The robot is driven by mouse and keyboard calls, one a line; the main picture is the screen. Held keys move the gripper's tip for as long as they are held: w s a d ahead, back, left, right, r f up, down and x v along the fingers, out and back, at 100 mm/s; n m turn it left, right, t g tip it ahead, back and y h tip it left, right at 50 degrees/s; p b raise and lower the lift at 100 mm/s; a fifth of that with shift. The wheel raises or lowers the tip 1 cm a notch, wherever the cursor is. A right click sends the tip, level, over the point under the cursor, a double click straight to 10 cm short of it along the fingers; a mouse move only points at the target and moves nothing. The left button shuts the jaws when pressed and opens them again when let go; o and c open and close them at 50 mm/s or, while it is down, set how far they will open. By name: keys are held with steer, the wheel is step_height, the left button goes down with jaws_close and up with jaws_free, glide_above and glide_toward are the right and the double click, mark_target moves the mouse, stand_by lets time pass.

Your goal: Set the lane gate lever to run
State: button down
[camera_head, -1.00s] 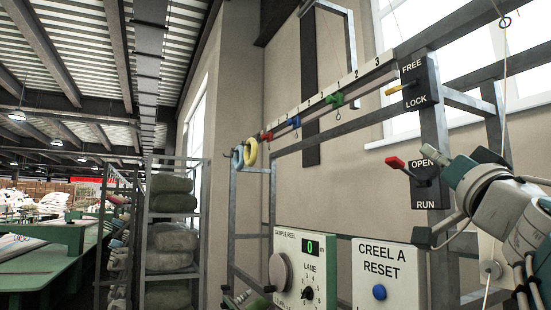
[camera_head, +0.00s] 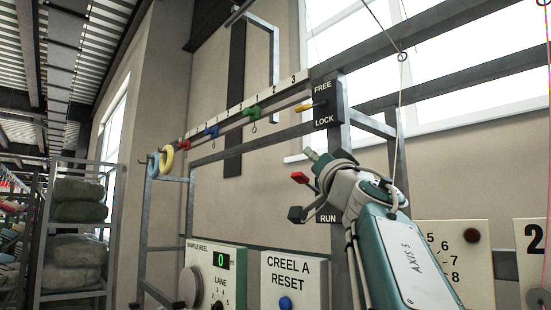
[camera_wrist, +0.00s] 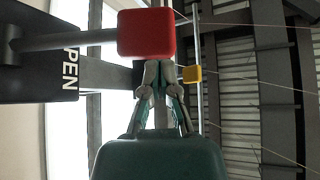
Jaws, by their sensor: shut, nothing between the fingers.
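The lane gate lever has a red block handle (camera_head: 300,177) on a dark stem. In the wrist view the red handle (camera_wrist: 146,33) fills the top centre, on a grey rod from a black plate (camera_wrist: 68,80) marked OPEN. In the head view the plate's RUN end (camera_head: 328,218) shows below; its OPEN end is behind my arm. The lever sticks out to the left from the plate. My gripper (camera_head: 311,154) is shut and empty, just above and right of the red handle. In the wrist view its fingertips (camera_wrist: 160,66) meet the handle's edge; contact cannot be told.
A yellow lever (camera_head: 304,107) on the FREE/LOCK plate (camera_head: 327,103) sits just above my gripper. Grey frame posts and beams surround the levers. A thin cord hangs at right.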

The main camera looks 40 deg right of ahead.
steer(key=shift+s+a+f, duration=0.1)
steer(key=shift+a+f, duration=0.25)
steer(key=shift+f, duration=0.45)
steer(key=shift+s+a+f, duration=0.1)
steer(key=shift+a+f, duration=0.25)
steer(key=shift+f, duration=0.4)
